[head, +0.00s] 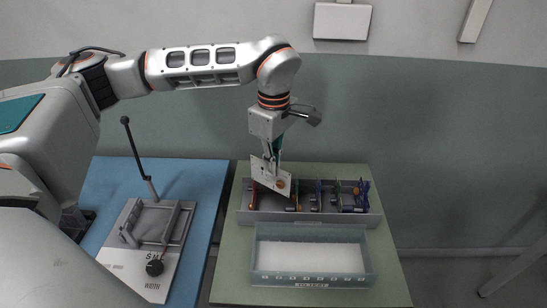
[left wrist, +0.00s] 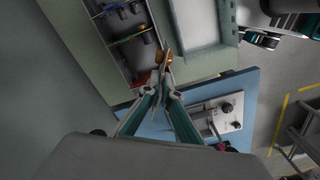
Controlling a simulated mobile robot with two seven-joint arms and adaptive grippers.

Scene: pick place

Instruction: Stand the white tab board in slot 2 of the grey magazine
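My left gripper (head: 272,160) points down over the left part of the grey magazine (head: 310,217). It is shut on the white tab board (head: 270,178), which has a round copper-coloured spot and hangs tilted in the picture. In the left wrist view the fingers (left wrist: 161,92) pinch the board, seen nearly edge-on (left wrist: 165,48). The board overlaps the left slots in the head view, so I cannot tell whether its lower edge is inside a slot or above it. Slot numbers are not readable. My right gripper is not in view.
Several coloured boards, including a blue one (head: 319,195), stand in the magazine right of the white board. A translucent bin (head: 312,281) with a white floor lies in front. A lever fixture (head: 158,224) stands on the blue mat (head: 203,180) at left.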

